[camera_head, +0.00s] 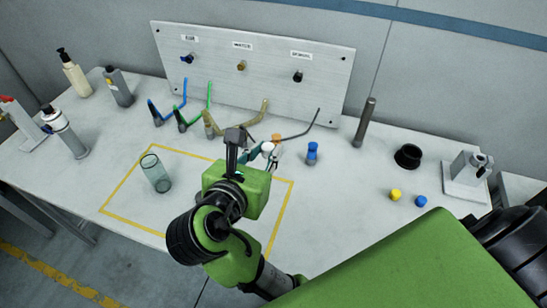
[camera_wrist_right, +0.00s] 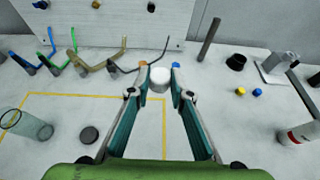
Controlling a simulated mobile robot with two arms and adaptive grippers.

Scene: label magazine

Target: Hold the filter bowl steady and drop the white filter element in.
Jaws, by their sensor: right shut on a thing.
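The filter bowl (camera_head: 155,174), a clear greenish cylinder, stands upright and looks empty inside the yellow taped outline at left. It also shows at the left edge of the wrist view (camera_wrist_right: 28,126). My right gripper (camera_head: 268,150) is right of the bowl, over the table. In the wrist view my right gripper (camera_wrist_right: 160,82) has its fingertips on both sides of the white filter element (camera_wrist_right: 160,79) and is shut on it. In the head view the element is small and partly hidden by the fingers. My left gripper is not in view; nothing holds the bowl.
A dark round disc (camera_wrist_right: 89,135) lies right of the bowl. Behind stand a panel (camera_head: 248,75) with fittings and several coloured hoses (camera_head: 208,122). A blue fitting (camera_head: 312,153), a grey rod (camera_head: 364,122), a black ring (camera_head: 408,156) and small caps (camera_head: 396,194) are to the right.

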